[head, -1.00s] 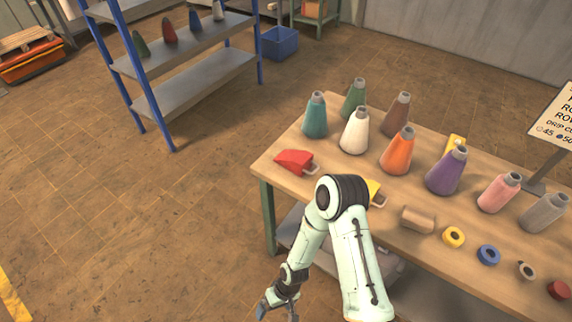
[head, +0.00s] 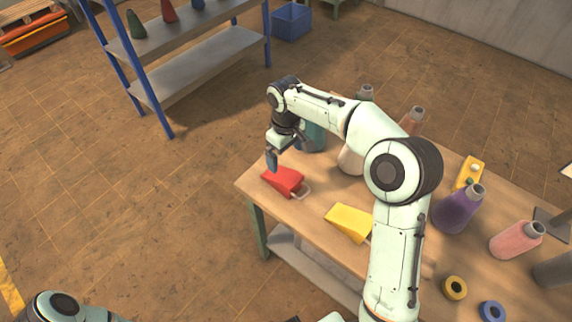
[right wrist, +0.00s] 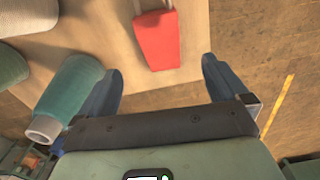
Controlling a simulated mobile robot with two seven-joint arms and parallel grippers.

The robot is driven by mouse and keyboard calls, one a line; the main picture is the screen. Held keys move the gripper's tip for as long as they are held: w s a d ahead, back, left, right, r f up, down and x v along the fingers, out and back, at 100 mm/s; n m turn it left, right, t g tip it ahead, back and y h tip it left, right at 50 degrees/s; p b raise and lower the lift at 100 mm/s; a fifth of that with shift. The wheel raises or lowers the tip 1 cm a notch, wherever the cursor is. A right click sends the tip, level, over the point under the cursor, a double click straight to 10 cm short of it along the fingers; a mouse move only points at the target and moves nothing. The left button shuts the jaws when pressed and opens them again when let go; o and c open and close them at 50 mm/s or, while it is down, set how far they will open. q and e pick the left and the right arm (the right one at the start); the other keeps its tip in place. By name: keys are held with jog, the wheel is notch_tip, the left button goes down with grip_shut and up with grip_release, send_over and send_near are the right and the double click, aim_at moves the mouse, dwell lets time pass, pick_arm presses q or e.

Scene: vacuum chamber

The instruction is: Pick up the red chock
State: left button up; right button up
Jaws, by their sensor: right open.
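The red chock (head: 283,180) lies on the table near its left corner, with a grey loop handle on its right end. In the right wrist view the red chock (right wrist: 157,40) sits ahead of the fingers, with its handle at the top. My right gripper (head: 285,152) hangs just above and behind the chock in the head view. In the right wrist view the gripper (right wrist: 162,88) is open and empty, its blue fingers wide apart, and the chock lies beyond the gap, apart from both. My left gripper is not in view; part of my left arm shows at the lower left.
A teal bottle (right wrist: 72,95) stands close beside my right gripper's left finger. A yellow chock (head: 348,221) lies right of the red one. A purple bottle (head: 457,208) and others stand farther right. The table (head: 300,220) is bare in front of the red chock.

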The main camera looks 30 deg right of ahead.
aim_at(285, 176)
notch_tip(285, 176, down, 8)
jog(key=shift+w+d+r+b, duration=0.15)
jog(key=shift+b, duration=0.25)
jog(key=shift+f, duration=2.8)
jog(key=c, duration=1.3)
jog(key=shift+r, duration=0.15)
